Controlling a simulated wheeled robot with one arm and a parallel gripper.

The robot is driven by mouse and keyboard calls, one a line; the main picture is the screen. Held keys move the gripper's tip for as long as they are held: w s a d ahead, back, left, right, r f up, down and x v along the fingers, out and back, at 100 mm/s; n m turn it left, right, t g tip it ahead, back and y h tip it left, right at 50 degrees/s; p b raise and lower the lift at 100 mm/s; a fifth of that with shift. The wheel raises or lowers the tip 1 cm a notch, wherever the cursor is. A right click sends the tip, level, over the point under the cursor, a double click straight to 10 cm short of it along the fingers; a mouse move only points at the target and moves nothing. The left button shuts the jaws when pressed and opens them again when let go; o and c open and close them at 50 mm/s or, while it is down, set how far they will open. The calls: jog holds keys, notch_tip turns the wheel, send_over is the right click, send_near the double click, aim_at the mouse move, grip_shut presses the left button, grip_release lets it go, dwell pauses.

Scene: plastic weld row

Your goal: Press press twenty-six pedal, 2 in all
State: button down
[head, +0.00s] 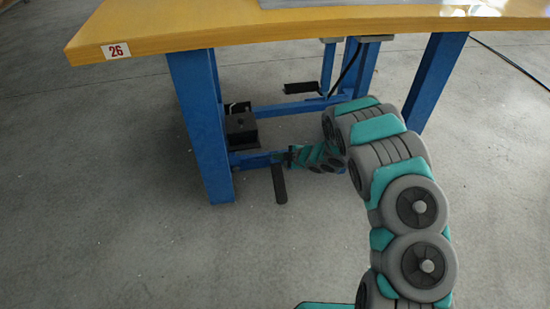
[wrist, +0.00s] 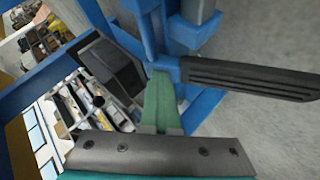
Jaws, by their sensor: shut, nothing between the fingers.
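The table marked 26 (head: 115,50) has a wooden top and blue legs. Below it, a black bar-like pedal (head: 279,185) sticks out from a low blue crossbar (head: 252,161). In the wrist view, the ribbed black pedal (wrist: 250,78) reaches right from a blue joint. My gripper (head: 288,156) is under the table, right beside the pedal's root end. In the wrist view, my gripper (wrist: 163,82) is shut and empty, its teal fingers ending near the blue joint. I cannot tell whether they touch it.
A black box (head: 240,128) sits behind the left leg (head: 200,120); it looms left of my fingers in the wrist view (wrist: 110,62). Another black bar (head: 300,88) sits farther back. A right leg (head: 435,80) and a hanging cable stand near my arm. The floor in front is clear.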

jog(key=shift+s+d+f, duration=0.1)
jog(key=shift+s+f, duration=0.3)
jog(key=shift+f, duration=0.1)
jog(key=shift+s+d+r+p, duration=0.15)
jog(key=shift+r+p, duration=0.15)
jog(key=shift+r, duration=0.25)
jog(key=shift+s+r+p, duration=0.15)
jog(key=shift+r+p, duration=0.15)
jog(key=shift+r, duration=0.5)
jog(key=shift+w+r, duration=0.15)
jog(key=shift+r, duration=0.05)
jog(key=shift+r+p, duration=0.4)
jog(key=shift+r, duration=0.15)
jog(key=shift+s+r+p, duration=0.2)
jog(key=shift+r+p, duration=0.3)
jog(key=shift+r, duration=0.45)
jog(key=shift+s+r+p, duration=0.2)
jog(key=shift+r+p, duration=0.25)
jog(key=shift+r, duration=0.5)
jog(key=shift+d, duration=0.1)
